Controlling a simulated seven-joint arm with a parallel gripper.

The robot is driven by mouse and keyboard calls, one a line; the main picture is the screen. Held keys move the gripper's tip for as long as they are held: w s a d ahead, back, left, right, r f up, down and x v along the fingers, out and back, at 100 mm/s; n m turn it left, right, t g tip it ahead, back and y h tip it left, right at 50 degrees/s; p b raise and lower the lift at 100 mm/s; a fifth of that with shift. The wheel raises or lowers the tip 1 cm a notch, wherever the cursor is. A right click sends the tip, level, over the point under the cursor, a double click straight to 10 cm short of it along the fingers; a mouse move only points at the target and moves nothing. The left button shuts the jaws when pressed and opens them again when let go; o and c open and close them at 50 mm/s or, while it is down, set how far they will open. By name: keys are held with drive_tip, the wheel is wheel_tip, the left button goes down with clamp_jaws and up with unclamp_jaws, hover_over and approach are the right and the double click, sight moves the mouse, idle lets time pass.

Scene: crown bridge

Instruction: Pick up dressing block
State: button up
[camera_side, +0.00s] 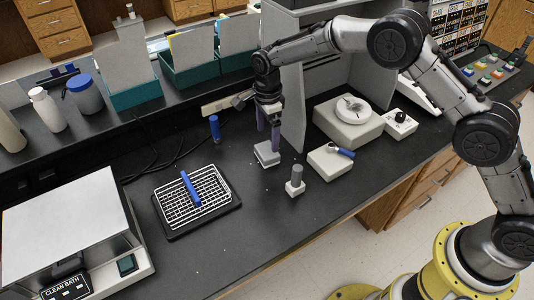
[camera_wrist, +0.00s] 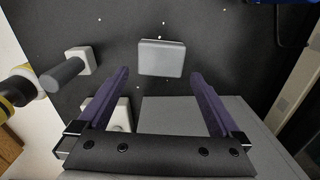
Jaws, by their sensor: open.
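A small pale grey square block (camera_side: 267,154), which I take as the dressing block, lies flat on the black bench. In the wrist view the block (camera_wrist: 161,58) shows between and just beyond the fingertips, roughly centred. My gripper (camera_side: 268,140) points down close above the block, its purple fingers apart. In the wrist view the gripper (camera_wrist: 161,76) is open with nothing between its fingers. I cannot tell how small the gap between fingertips and block is.
A grey post on a pale base (camera_side: 296,183) and a white block with a blue-handled tool (camera_side: 330,161) stand to the right. A grey upright panel (camera_side: 293,105) is close behind. A wire rack (camera_side: 212,190) with a blue stick is left.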

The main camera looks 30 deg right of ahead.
sight(268, 149)
drive_tip(key=shift+d+f, duration=0.2)
drive_tip(key=shift+f, duration=2.7)
drive_tip(key=c, duration=1.1)
drive_tip(key=shift+r, duration=0.2)
drive_tip(key=shift+w+r, duration=0.1)
drive_tip(key=shift+r, duration=0.5)
drive_tip(key=s+d+r, duration=0.1)
drive_tip(key=s+r, duration=0.2)
drive_tip(key=s, duration=0.1)
drive_tip(key=s+d+r, duration=0.1)
drive_tip(key=s+r, duration=0.3)
drive_tip(key=s, duration=0.1)
drive_tip(key=s+d+r, duration=0.2)
drive_tip(key=s+r, duration=0.2)
drive_tip(key=shift+s+r, duration=0.25)
drive_tip(key=shift+s, duration=0.05)
